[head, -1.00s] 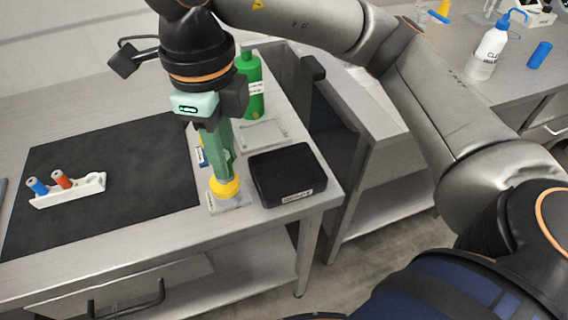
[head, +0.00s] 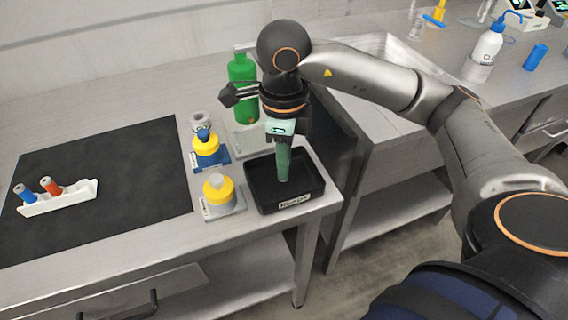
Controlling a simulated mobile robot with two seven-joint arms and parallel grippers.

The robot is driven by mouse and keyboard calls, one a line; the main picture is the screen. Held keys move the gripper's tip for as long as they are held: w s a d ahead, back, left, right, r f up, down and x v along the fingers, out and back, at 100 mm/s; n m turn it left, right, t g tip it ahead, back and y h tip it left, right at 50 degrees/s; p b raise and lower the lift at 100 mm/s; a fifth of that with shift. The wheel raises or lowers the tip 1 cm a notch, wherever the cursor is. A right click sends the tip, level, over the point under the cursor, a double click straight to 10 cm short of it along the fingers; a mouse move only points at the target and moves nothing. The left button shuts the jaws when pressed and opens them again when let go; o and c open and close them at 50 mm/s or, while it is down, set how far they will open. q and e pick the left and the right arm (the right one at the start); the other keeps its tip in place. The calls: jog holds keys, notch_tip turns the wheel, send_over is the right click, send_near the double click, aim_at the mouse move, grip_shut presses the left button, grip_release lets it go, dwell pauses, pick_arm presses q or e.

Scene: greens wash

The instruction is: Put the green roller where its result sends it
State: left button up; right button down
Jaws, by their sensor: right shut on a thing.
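My right gripper (head: 283,172) points straight down over the black tray (head: 262,205) at the table's front right corner. It is shut; the long dark green shape at its lower end reaches down inside the tray's outline. The green roller is hard to tell apart from the jaws, and I cannot tell whether it touches the tray floor. The white rack (head: 62,201) on the dark mat holds a blue roller (head: 25,193) and a red roller (head: 50,187). A yellow-topped device on a grey base (head: 222,207) stands left of the tray. My left gripper is out of view.
A yellow-topped device on a blue base (head: 209,160) stands behind the grey one. A green bottle (head: 243,90) stands behind my gripper. The dark mat (head: 110,160) is mostly clear. A sink lies right of the table; a wash bottle (head: 487,50) stands farther right.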

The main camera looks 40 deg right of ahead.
jog(key=shift+f, duration=0.5)
jog(key=shift+f, duration=0.2)
jog(key=c, duration=0.8)
grip_release()
jog(key=shift+r, duration=0.1)
jog(key=shift+o, duration=0.2)
